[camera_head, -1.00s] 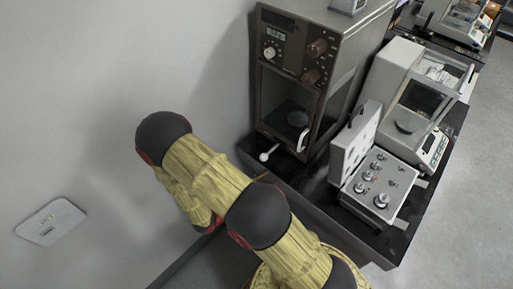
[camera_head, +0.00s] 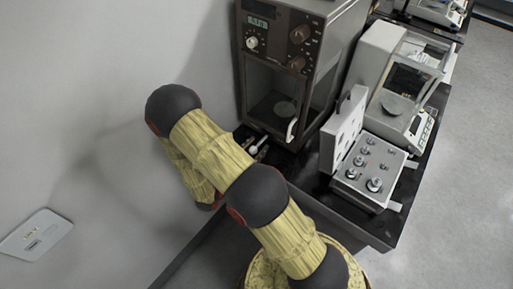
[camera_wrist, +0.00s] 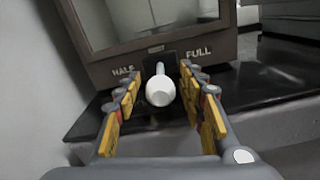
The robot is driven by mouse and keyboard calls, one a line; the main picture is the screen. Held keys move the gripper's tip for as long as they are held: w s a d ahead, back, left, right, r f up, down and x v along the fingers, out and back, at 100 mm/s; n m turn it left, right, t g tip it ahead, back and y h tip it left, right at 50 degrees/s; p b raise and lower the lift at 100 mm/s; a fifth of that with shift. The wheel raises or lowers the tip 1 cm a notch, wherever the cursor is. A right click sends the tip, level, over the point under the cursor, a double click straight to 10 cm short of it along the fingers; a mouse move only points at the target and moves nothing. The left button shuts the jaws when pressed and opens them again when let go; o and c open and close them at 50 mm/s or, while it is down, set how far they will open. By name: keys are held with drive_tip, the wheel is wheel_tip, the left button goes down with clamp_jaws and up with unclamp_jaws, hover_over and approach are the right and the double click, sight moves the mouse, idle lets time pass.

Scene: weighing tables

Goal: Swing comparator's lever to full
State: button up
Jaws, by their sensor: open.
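The comparator (camera_head: 297,70) is a tall brown cabinet with a glass front, a display and knobs, standing on the dark table. Its lever (camera_wrist: 160,90) has a round white knob and points out from the base, seen between the printed words HALF on the left and FULL on the right in the wrist view. My gripper (camera_wrist: 158,86) is open, with yellow-padded fingers on either side of the knob. I cannot tell whether either finger touches it. In the head view the lever knob (camera_head: 262,146) shows small beside the gripper, which my arm partly hides.
An open weight case (camera_head: 365,172) with several weights stands right of the comparator. A balance (camera_head: 400,85) with a glass shield stands behind it. A wall is close on the left, with a white panel (camera_head: 38,235) on it.

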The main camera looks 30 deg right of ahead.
drive_tip(key=shift+w+d, duration=0.1)
drive_tip(key=shift+d, duration=0.2)
drive_tip(key=shift+c, duration=0.3)
clamp_jaws()
idle(0.6)
